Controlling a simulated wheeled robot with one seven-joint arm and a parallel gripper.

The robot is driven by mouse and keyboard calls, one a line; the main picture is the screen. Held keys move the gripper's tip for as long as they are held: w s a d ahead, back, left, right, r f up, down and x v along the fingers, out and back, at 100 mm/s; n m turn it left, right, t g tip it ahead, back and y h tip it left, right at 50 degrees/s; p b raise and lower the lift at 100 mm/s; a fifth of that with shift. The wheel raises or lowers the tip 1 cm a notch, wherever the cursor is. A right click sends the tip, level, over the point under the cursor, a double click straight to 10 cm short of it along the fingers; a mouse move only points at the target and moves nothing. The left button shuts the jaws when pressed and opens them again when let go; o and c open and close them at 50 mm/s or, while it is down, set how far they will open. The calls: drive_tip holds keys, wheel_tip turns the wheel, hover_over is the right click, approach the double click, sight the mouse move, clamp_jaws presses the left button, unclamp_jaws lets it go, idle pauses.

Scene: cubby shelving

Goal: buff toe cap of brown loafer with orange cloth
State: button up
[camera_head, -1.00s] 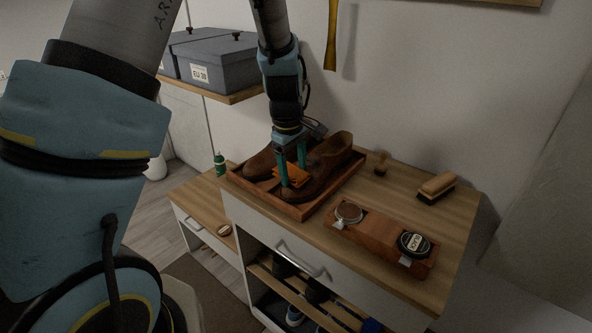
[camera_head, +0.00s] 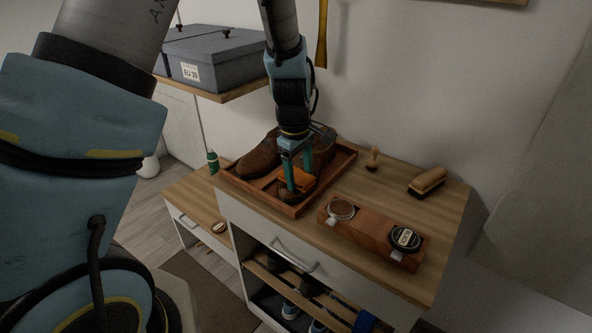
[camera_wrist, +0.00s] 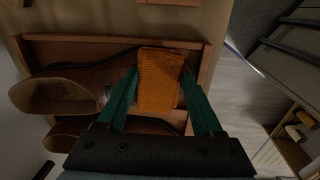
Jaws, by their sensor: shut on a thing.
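A pair of brown loafers lies in a wooden tray (camera_head: 262,198) on the cabinet top. One loafer (camera_head: 257,160) is on the left; the other (camera_wrist: 88,62) is partly hidden by my gripper and the cloth in the head view. My gripper (camera_head: 299,180) points down over this second loafer's toe end, shut on the orange cloth (camera_head: 289,182). In the wrist view the cloth (camera_wrist: 158,85) spans between the green fingers of my gripper (camera_wrist: 158,78) and covers the toe end. Whether the cloth presses on the leather is hard to tell.
A wooden holder (camera_head: 371,224) with a round tin (camera_head: 405,238) and another tin (camera_head: 341,208) stands right of the tray. A small brush (camera_head: 373,158) and a larger brush (camera_head: 427,181) lie behind it. A green bottle (camera_head: 212,162) stands left. Grey boxes (camera_head: 215,62) sit on a shelf.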

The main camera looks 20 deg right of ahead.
drive_tip(key=shift+w+a, duration=0.1)
drive_tip(key=shift+w+a, duration=0.3)
drive_tip(key=shift+w, duration=0.3)
drive_tip(key=shift+w+a, duration=0.3)
drive_tip(key=shift+w, duration=0.3)
drive_tip(key=shift+w+a, duration=0.3)
drive_tip(key=shift+w, duration=0.3)
drive_tip(key=shift+s+d+f+p, duration=0.1)
drive_tip(key=shift+s+d+p, duration=0.3)
drive_tip(key=shift+s, duration=0.6)
drive_tip(key=shift+s+d+f+p, duration=0.15)
drive_tip(key=shift+s+d, duration=0.4)
drive_tip(key=shift+s, duration=0.45)
drive_tip(key=shift+r, duration=0.1)
drive_tip(key=shift+w+a+r, duration=0.1)
drive_tip(key=shift+w+a, duration=0.15)
drive_tip(key=shift+w, duration=0.25)
drive_tip(key=shift+w+a, duration=0.25)
drive_tip(key=shift+w, duration=0.25)
